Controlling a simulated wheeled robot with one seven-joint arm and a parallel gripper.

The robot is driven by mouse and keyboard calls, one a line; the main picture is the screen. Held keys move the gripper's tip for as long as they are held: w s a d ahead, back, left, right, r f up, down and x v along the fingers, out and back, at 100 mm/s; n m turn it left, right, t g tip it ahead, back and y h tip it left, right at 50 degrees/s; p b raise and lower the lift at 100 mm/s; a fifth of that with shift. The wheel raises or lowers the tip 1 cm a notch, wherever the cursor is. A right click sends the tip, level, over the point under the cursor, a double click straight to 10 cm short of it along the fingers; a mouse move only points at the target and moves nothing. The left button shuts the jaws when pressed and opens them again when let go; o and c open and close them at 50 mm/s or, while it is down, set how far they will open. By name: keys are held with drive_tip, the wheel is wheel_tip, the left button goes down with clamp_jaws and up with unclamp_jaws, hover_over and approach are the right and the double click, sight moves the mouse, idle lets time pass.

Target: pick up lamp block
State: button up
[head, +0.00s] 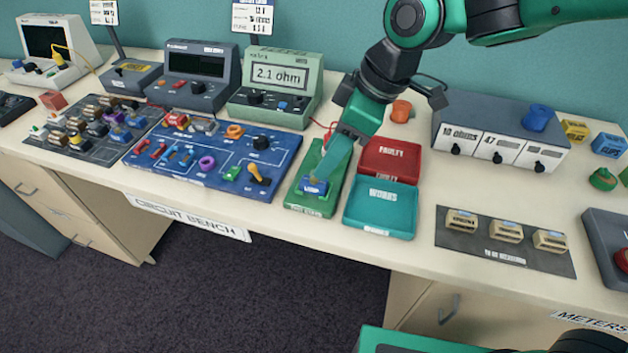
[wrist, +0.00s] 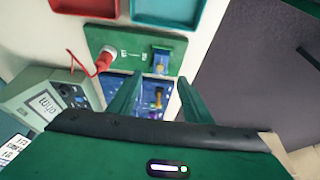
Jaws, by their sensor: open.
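The lamp block (head: 314,187) is a small blue block with a white label reading like LAMP. It sits near the front end of a narrow green board (head: 325,203). In the wrist view the blue block (wrist: 160,58) shows on the green board (wrist: 118,38), just past the fingertips. My gripper (head: 323,172) reaches down over the board, its fingers hiding part of the block in the head view. In the wrist view my gripper (wrist: 159,82) is open and empty, one finger toward each side of the block. I cannot tell how high the tips are above it.
A red plug with a cable (wrist: 104,58) stands on the same board. A red FAULTY tray (head: 390,160) and a teal tray (head: 380,207) lie close right. A blue circuit board (head: 215,160) lies left. A meter (head: 277,88) reading 2.1 ohm stands behind.

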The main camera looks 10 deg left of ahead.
sight(314, 180)
drive_tip(key=shift+x, duration=3.95)
drive_tip(key=shift+a, duration=0.1)
drive_tip(key=shift+c, duration=0.3)
drive_tip(key=shift+r, duration=0.1)
clamp_jaws()
